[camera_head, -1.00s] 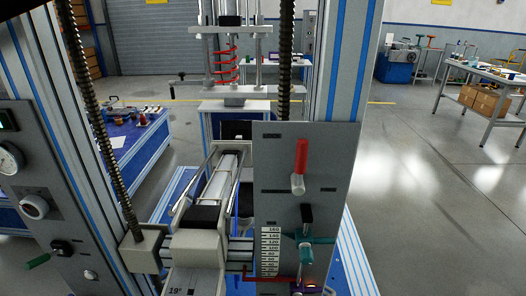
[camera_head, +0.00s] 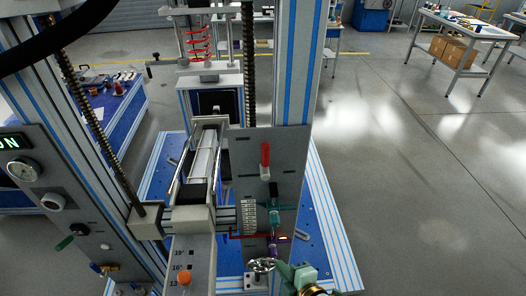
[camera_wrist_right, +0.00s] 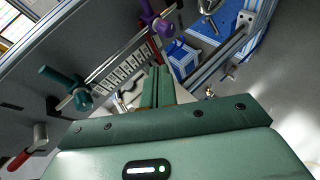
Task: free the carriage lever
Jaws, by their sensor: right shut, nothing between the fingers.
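A grey plate (camera_head: 293,148) on the machine carries a red-handled lever (camera_head: 265,156), a teal lever (camera_head: 275,216) and a scale (camera_head: 249,215). A purple knob (camera_head: 272,249) is below the teal lever. I cannot tell which of these is the carriage lever. My right gripper (camera_head: 285,268) is shut and empty, below the purple knob. In the right wrist view its green fingers (camera_wrist_right: 155,87) point at the plate beside the scale (camera_wrist_right: 122,72). The teal lever (camera_wrist_right: 66,86), red lever (camera_wrist_right: 22,155) and purple knob (camera_wrist_right: 157,22) stand apart from them.
A chrome handwheel (camera_head: 262,265) is close to my right gripper. The carriage (camera_head: 203,155) is left of the plate, between blue-striped posts.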

